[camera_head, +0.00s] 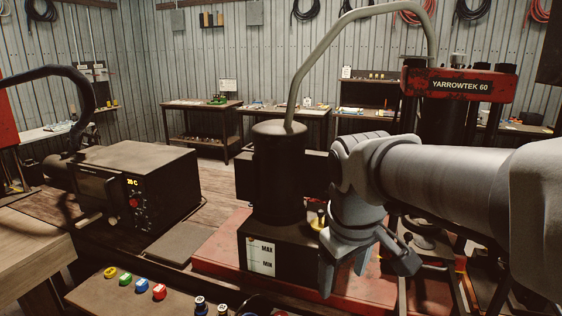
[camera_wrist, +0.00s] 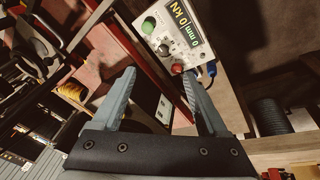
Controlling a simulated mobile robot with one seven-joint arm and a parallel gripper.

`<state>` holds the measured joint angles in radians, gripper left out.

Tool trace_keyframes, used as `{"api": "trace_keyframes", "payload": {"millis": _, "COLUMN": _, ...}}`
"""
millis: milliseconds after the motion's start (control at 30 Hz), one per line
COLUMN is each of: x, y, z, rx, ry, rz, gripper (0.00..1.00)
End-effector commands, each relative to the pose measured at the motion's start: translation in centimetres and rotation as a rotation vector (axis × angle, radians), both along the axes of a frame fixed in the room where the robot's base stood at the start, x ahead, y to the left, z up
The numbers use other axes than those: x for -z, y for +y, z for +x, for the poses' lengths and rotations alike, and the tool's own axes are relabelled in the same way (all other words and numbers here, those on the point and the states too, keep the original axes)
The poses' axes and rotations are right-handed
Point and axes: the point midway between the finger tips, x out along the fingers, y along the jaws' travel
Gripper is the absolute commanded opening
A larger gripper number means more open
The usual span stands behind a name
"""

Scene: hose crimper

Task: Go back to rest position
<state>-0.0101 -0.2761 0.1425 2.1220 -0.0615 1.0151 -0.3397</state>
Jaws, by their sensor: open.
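My gripper (camera_head: 364,272) hangs at the end of my grey arm, in front of the crimper and just right of the black reservoir. Its fingers point downward in the head view. The wrist view shows the two fingers (camera_wrist: 160,76) spread apart with nothing held between them. The crimper's red head (camera_head: 459,84), marked YARROWTEK 60, stands behind my arm, which hides much of its lower part.
A control box (camera_wrist: 178,32) with a display, green knob and red button lies beyond the fingertips. The black reservoir (camera_head: 278,180) with a MAX/MIN gauge stands close left. A dark unit (camera_head: 136,186) and several coloured buttons (camera_head: 135,284) are further left. Benches line the back wall.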

Motion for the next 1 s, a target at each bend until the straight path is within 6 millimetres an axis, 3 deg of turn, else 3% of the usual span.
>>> {"api": "trace_keyframes", "payload": {"millis": 200, "x": 0.1, "y": -2.6, "z": -5.7, "rx": 0.241, "ry": -0.114, "rz": 0.102, "gripper": 0.76}}
{"api": "trace_keyframes", "payload": {"millis": 400, "x": 1.2, "y": -3.7, "z": -9.2, "rx": 0.403, "ry": -0.184, "rz": 0.198, "gripper": 0.76}}
{"api": "trace_keyframes", "payload": {"millis": 600, "x": 1.8, "y": -4.1, "z": -10.5, "rx": 0.467, "ry": -0.21, "rz": 0.242, "gripper": 0.76}}
{"api": "trace_keyframes", "payload": {"millis": 1000, "x": 1.9, "y": -4.1, "z": -10.5, "rx": 0.469, "ry": -0.21, "rz": 0.244, "gripper": 0.76}}
